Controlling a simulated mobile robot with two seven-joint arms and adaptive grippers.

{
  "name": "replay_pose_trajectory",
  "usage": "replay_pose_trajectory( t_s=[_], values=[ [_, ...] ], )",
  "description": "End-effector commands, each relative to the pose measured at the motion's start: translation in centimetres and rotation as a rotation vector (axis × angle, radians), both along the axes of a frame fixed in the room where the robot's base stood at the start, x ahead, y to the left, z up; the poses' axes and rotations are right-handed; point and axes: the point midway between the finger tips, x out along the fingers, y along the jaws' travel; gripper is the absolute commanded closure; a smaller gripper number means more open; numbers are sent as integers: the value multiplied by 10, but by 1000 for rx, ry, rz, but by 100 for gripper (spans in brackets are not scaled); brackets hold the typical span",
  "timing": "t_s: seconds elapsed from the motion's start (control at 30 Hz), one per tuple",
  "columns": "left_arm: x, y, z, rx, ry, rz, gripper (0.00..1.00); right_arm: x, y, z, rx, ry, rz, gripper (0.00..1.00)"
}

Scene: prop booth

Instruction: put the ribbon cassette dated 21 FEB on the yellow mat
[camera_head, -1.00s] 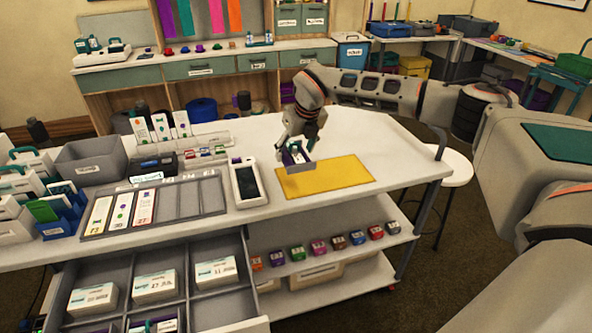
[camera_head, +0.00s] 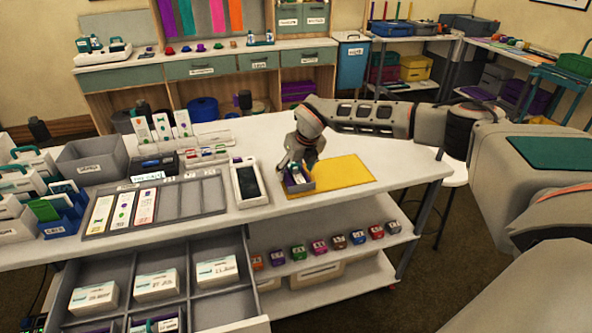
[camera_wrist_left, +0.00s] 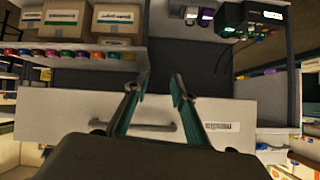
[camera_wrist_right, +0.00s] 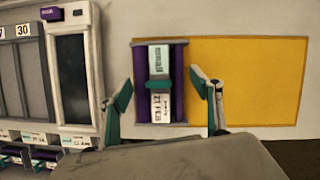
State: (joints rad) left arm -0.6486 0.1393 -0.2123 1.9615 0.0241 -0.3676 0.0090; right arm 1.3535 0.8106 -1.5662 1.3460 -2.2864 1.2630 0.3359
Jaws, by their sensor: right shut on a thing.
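The ribbon cassette (camera_wrist_right: 159,56), with purple sides and a white label seeming to read 21 FEB, lies between the fingers of my right gripper (camera_wrist_right: 163,88) in the right wrist view. In the head view the cassette (camera_head: 297,182) is under my right gripper (camera_head: 296,168), at the left end of the yellow mat (camera_head: 345,172). In the right wrist view it overlaps the left edge of the yellow mat (camera_wrist_right: 250,80). Whether it touches the table is unclear. My left gripper (camera_wrist_left: 161,80) is open and empty, facing a drawer front with a handle.
A white device with a dark screen (camera_head: 249,182) stands just left of the cassette. An open drawer (camera_head: 160,270) with white boxes juts out below. The right part of the mat is clear.

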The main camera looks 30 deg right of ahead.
Motion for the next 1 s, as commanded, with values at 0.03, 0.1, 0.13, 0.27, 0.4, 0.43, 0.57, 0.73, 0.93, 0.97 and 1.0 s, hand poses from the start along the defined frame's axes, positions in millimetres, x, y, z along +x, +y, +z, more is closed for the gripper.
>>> replay_pose_trajectory(
  t_s=[0.03, 0.1, 0.13, 0.27, 0.4, 0.43, 0.57, 0.73, 0.93, 0.97, 1.0],
  values=[
    [0, 0, -1, 0, 0, 0, 75, 0, 0, -2, 0, 0, 0, 62],
    [0, 0, -1, 0, 0, 0, 75, 0, 0, -2, 0, 1, 0, 18],
    [0, 0, -1, 0, 0, 0, 75, 0, 0, -2, 0, 1, 0, 18],
    [0, 0, -1, 0, 0, 0, 75, 0, 0, -2, 0, 1, 0, 18],
    [0, 0, 0, 0, 0, 0, 75, 0, 0, -1, 0, 1, 0, 18],
    [0, 0, 0, 0, 0, 0, 75, 0, 0, -1, 0, 1, 0, 18],
    [0, 0, 1, 0, -1, 0, 75, -1, 0, 6, 0, -1, -1, 18],
    [0, 0, 1, 0, 0, 0, 75, -11, 0, 31, 0, -3, 0, 18],
    [0, 0, 0, 0, 0, 0, 75, -27, 2, 70, 1, -4, 0, 18],
    [0, 0, 0, 0, 0, 0, 75, -29, 2, 75, 1, -3, 0, 18],
    [0, 0, -1, 0, 0, 0, 75, -32, 2, 81, 1, -3, 0, 18]
  ],
)
